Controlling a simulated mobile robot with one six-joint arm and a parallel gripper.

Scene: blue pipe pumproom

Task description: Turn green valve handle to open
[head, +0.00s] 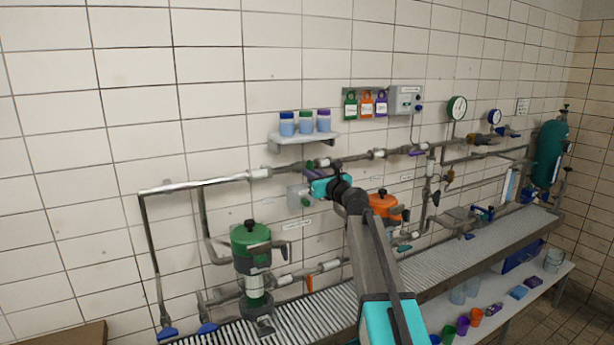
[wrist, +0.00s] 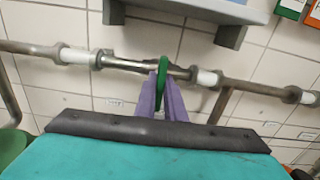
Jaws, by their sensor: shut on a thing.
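The green valve handle (wrist: 163,68) is on the upper horizontal pipe and shows as a narrow upright strip crossing the pipe in the wrist view. My gripper (wrist: 161,88) has its two purple fingers shut on the handle, one on each side. In the head view my gripper (head: 313,173) is at the upper pipe, just below the right end of the small shelf. A bit of green (head: 311,163) shows beside it there, but the handle is mostly hidden by my gripper.
A shelf (head: 306,139) with several capped jars sits just above the valve. Colored tags (head: 366,105) and a grey box (head: 405,100) hang to its right. A green pump (head: 250,243) and an orange one (head: 385,205) stand below, near the slatted bench (head: 470,252).

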